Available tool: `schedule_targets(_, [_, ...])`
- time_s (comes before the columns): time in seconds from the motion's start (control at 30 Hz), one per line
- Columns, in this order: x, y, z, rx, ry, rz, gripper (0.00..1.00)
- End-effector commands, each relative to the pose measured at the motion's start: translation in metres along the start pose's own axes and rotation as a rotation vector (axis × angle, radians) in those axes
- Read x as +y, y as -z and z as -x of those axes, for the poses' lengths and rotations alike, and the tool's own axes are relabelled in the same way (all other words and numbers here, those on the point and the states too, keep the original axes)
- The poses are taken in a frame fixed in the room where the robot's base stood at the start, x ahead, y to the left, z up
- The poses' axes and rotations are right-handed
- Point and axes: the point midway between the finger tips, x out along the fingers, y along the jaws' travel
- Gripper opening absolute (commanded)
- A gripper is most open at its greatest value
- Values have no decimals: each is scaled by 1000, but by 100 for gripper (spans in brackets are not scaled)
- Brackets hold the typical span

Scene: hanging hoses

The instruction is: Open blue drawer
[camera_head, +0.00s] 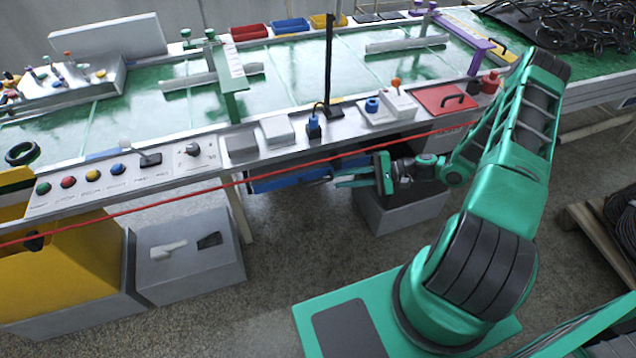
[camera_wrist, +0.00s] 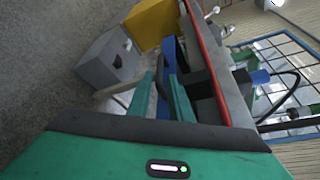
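The blue drawer (camera_head: 290,181) is under the front edge of the green-topped workbench, in the middle of the head view. Its blue front also shows as a narrow strip in the wrist view (camera_wrist: 169,52). My gripper (camera_head: 337,178) is at the drawer's right end, below the bench edge. In the wrist view, its two green fingers (camera_wrist: 161,80) stand apart, with a dark curved piece, seemingly the drawer's handle (camera_wrist: 162,72), between them. I see no clear contact between fingers and handle. I cannot tell how far the drawer stands out.
A red hose or cable (camera_head: 130,208) runs along the bench front, close above the gripper. A grey box (camera_head: 402,212) stands on the floor below my wrist. A yellow cabinet (camera_head: 70,270) and another grey box (camera_head: 190,262) are at left. The floor between is clear.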

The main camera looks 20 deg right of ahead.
Motion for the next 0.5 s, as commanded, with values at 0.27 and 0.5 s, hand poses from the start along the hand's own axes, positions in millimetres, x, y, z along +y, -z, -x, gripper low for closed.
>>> schedule_targets(0.27, [0,-1,-51,-5,-2,-1,19])
schedule_targets(0.5, [1,-1,-80,-2,-2,-1,19])
